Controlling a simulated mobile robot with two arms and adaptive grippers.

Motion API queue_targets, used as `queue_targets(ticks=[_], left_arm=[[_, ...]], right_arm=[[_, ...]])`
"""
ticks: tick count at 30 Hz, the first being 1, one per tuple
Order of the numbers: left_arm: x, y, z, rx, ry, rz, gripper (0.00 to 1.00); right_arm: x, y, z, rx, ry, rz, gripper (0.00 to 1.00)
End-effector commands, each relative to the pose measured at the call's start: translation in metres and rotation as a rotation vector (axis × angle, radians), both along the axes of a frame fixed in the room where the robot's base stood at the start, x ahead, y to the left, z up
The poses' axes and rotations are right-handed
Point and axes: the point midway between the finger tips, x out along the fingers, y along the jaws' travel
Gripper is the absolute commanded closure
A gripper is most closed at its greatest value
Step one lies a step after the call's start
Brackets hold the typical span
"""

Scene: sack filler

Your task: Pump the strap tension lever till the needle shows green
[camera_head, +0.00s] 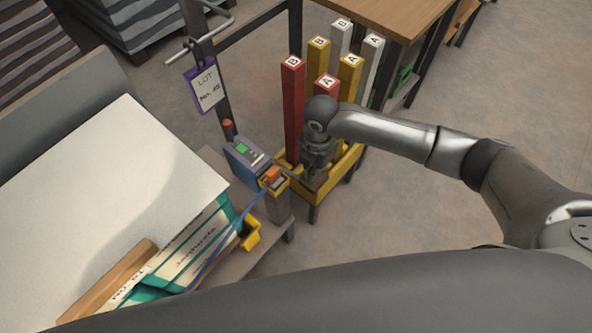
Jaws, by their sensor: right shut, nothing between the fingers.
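A small yellow tensioner (272,182) with an orange top sits on a post at the end of the stand, and a blue strap (228,238) runs down from it to the left. My right gripper (313,184) points down just right of the tensioner, shut and empty. A dark bar seems to reach from the tensioner towards my fingertips; I cannot tell whether it is the lever or whether my fingers touch it. No needle can be read at this size. My left gripper is out of view.
A blue-grey box (243,158) with a green screen stands behind the tensioner. A yellow rack (345,168) of red, yellow and white posts stands close around my right gripper. White-and-green sacks (185,250) lie at left. A purple-framed lot tag (205,86) hangs above.

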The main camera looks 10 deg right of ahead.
Motion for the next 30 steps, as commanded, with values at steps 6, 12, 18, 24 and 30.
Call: queue_targets(ticks=[6, 12, 18, 24, 30], left_arm=[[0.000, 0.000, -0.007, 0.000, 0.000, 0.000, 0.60], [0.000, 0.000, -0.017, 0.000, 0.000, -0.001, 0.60], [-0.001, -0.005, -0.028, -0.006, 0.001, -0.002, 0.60], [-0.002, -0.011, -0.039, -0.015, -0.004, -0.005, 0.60], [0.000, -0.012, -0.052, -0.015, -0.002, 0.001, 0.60]], right_arm=[[0.000, 0.000, -0.012, 0.000, 0.002, -0.001, 1.00], [0.000, 0.000, -0.035, 0.000, 0.001, -0.001, 1.00], [0.000, 0.000, -0.058, -0.001, 0.001, 0.000, 1.00], [0.000, 0.000, -0.080, -0.001, 0.001, -0.001, 1.00], [0.000, 0.001, -0.103, 0.001, -0.001, 0.000, 1.00]])
